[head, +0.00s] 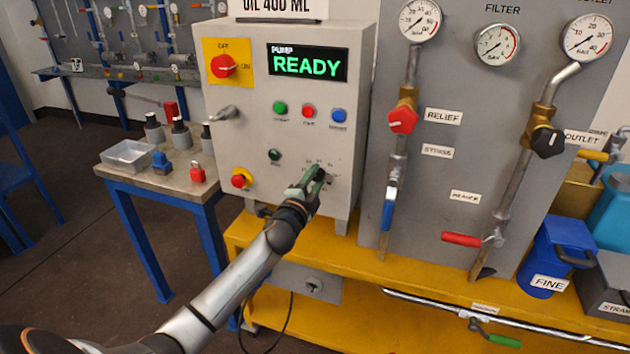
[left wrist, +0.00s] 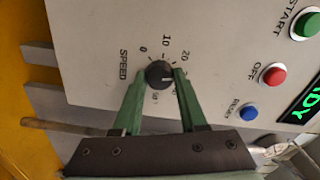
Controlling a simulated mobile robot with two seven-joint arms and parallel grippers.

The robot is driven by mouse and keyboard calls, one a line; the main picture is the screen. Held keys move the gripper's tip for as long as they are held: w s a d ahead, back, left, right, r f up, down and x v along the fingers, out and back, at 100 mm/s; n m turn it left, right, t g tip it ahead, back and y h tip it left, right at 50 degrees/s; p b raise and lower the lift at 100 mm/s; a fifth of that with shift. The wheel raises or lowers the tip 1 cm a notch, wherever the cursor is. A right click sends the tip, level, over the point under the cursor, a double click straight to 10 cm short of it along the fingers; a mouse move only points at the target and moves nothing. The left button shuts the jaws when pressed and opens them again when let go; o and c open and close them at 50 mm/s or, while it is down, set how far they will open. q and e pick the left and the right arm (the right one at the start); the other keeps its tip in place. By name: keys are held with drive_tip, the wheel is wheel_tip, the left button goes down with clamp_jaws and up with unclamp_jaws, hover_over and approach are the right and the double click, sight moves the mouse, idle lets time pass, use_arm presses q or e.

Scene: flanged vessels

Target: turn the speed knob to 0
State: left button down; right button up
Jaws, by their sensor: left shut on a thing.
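The black round speed knob (left wrist: 158,74) sits on the grey control box (head: 235,128), beside the word SPEED. In the left wrist view, scale numbers 0, 10 and 20 show around it, and others are partly hidden by a finger. A pale pointer mark on the knob seems to face right in that view, away from the 0; the exact reading is unclear. My left gripper (head: 316,178) has its green fingers on either side of the knob, shut on it; the wrist view shows the same grip (left wrist: 160,78). In the head view the gripper mostly hides the knob. My right gripper is not in view.
The display (head: 307,63) reads PUMP READY. Green, red and blue buttons (head: 308,111) sit above the knob. A red-on-yellow emergency knob (head: 241,178) is to its left. A panel with gauges and valves (head: 470,110) stands at right, and a small table (head: 170,175) at left.

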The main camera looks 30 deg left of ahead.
use_arm(q)
drive_tip(key=n, duration=0.4)
drive_tip(key=shift+n+p, duration=0.35)
drive_tip(key=shift+n, duration=0.05)
drive_tip(key=n+p, duration=0.1)
drive_tip(key=n, duration=0.3)
drive_tip(key=shift+r+n, duration=0.1)
drive_tip(key=shift+n, duration=0.2)
drive_tip(key=shift+n+p, duration=0.65)
drive_tip(key=shift+n, duration=0.25)
drive_tip(key=n+p, duration=0.2)
drive_tip(key=n, duration=0.4)
drive_tip(key=n+p, duration=0.1)
drive_tip(key=n, duration=0.2)
drive_tip(key=shift+n, duration=0.3)
drive_tip(key=shift+n+p, duration=0.35)
drive_tip(key=shift+n, duration=1.15)
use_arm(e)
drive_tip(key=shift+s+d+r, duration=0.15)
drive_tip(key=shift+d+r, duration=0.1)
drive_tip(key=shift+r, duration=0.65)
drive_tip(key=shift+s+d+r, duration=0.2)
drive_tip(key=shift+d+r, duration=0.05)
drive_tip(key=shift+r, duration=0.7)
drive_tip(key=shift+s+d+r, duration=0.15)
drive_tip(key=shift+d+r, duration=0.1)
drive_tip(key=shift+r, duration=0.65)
